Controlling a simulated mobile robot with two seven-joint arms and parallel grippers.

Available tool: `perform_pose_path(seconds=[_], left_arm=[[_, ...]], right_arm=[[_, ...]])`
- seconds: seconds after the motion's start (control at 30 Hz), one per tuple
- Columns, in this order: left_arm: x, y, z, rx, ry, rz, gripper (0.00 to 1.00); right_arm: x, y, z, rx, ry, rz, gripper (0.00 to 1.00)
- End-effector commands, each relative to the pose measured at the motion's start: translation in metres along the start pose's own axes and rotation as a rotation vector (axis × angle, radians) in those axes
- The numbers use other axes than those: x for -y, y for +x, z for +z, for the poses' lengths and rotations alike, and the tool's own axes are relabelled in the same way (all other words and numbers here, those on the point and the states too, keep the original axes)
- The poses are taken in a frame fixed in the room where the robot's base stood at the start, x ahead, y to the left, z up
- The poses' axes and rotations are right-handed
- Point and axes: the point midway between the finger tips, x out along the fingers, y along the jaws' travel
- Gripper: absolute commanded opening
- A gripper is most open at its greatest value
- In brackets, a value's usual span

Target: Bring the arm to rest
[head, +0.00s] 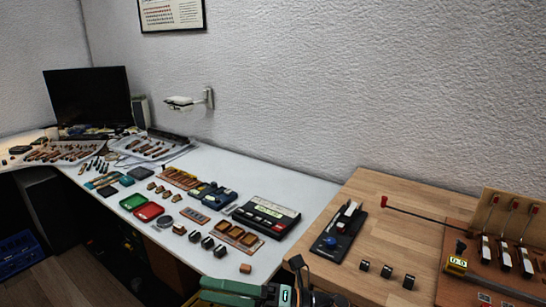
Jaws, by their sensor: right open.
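My right gripper (212,291) shows at the bottom edge, partly cut off by the frame. It is green, points to the left, and has a small lit display on its body. It is open, and I see nothing between its fingers. It is in front of the white table's near edge, close to a small orange-brown block (245,268). My left gripper is not in view.
The long white table (300,185) carries a black device with a keypad (267,216), a red tray (148,211), a green tray (132,201) and several small parts.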

Motion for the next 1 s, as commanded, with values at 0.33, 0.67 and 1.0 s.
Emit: perform_pose_path(seconds=[0.33,0.67,1.0], left_arm=[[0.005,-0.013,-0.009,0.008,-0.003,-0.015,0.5],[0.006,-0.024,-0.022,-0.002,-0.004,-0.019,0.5],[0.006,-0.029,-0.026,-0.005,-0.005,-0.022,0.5]], right_arm=[[0.049,-0.101,0.025,0.751,0.746,0.17,0.67],[0.142,-0.252,-0.077,1.439,1.439,0.202,0.67],[0.166,-0.325,-0.19,1.816,1.795,0.184,0.67]])
